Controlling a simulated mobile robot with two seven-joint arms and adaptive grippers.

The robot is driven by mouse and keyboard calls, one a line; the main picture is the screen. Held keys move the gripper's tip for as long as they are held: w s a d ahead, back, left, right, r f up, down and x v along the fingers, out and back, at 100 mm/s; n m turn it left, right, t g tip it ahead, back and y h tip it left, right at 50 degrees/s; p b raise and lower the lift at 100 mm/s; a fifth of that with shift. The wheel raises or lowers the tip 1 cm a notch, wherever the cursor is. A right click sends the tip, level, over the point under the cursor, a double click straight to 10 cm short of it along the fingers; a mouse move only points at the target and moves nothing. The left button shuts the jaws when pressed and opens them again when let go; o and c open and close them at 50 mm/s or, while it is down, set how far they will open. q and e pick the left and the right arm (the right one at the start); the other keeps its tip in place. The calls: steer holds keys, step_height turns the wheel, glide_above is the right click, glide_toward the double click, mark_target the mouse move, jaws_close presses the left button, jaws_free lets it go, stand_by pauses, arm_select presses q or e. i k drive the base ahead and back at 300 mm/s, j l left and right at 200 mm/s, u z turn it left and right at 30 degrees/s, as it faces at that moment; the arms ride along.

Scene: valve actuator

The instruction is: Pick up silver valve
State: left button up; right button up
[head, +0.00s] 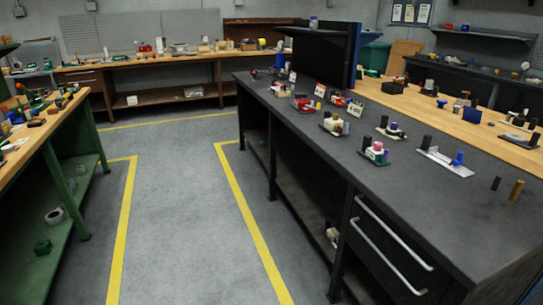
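No thing is clearly recognisable as the silver valve at this distance. Further back on the same bench are another small assembly (334,124) and several small parts. Neither of my grippers is in view.
A green bench (60,165) stands at the left. The grey floor (185,200) between them is clear.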

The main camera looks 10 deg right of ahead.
mark_target(331, 234)
steer(key=i+z, duration=0.15)
steer(key=i, duration=0.4)
steer(key=i+j+z, duration=0.2)
steer(key=i, duration=0.35)
steer(key=i+j+z, duration=0.15)
steer(key=i, duration=0.4)
